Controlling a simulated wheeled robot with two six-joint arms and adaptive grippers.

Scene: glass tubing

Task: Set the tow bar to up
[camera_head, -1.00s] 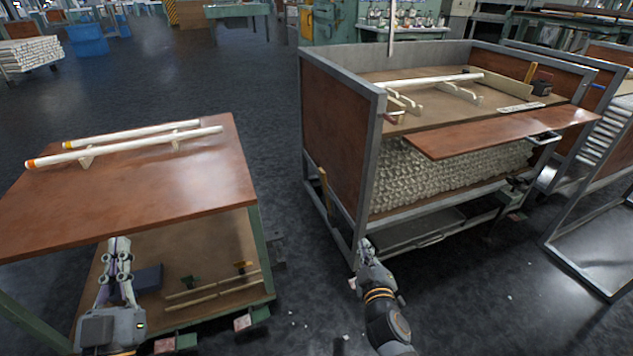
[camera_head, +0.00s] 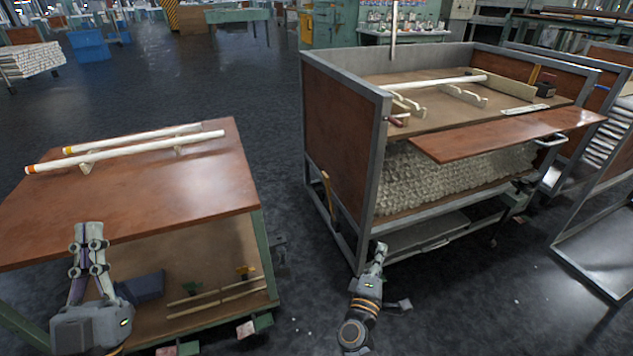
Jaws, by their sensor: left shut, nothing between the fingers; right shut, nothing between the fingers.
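A large cart (camera_head: 340,125) with a grey metal frame and brown panels stands right of centre. No part of it is clearly recognisable as the tow bar. A thin upright pale bar (camera_head: 393,25) rises behind its back wall, and a wooden handle-like piece (camera_head: 328,193) stands upright by its left side. I cannot tell whether either is the tow bar. My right gripper (camera_head: 381,248) is shut and empty, in front of the cart's lower front left corner. My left gripper (camera_head: 88,230) is shut and empty, at the front edge of the low table at left.
The low brown table (camera_head: 215,190) carries two long white tubes (camera_head: 130,150) on supports. Its lower shelf holds a dark blue box (camera_head: 140,287) and thin sticks. The cart holds a white tube (camera_head: 440,82) on supports. Dark floor is free between table and cart.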

